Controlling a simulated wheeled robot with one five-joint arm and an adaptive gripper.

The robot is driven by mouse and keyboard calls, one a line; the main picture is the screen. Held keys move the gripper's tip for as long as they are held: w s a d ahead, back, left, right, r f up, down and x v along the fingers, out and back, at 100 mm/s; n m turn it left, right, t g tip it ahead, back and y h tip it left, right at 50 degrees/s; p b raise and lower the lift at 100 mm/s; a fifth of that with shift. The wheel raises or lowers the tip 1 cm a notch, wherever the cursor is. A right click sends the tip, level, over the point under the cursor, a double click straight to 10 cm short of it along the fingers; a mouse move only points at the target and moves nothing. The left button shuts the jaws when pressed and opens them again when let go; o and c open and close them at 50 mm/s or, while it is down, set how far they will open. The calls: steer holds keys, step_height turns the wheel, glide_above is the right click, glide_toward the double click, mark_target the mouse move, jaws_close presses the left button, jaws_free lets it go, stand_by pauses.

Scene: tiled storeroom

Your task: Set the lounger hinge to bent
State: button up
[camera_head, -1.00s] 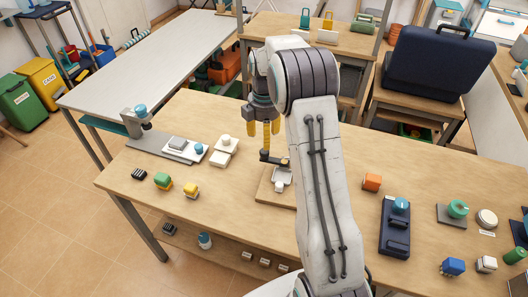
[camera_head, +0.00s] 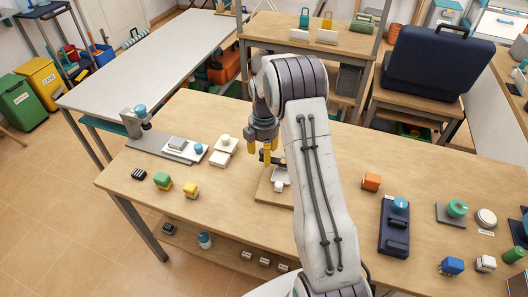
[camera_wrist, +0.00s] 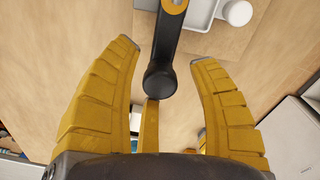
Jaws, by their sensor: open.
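My gripper (camera_head: 261,153) is open, its yellow fingers pointing down just above the wooden board (camera_head: 268,197) near the table's middle. A black lever-like part (camera_head: 267,158) stands at the board's far side, beside a white tray-like piece (camera_head: 281,175) with a round white knob. In the wrist view, the black lever (camera_wrist: 160,72), with a yellow ring at its top end, lies between the spread fingers (camera_wrist: 165,55) of my gripper. No contact is clear. The white knob (camera_wrist: 237,12) is at the top right. I cannot tell for sure which piece is the lounger hinge; my arm hides part of the board.
To the left stand white plates with a knob (camera_head: 224,143) and a grey stand (camera_head: 134,122). Small blocks lie at the front left.

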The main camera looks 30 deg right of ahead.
jaws_close()
stand_by(0.6)
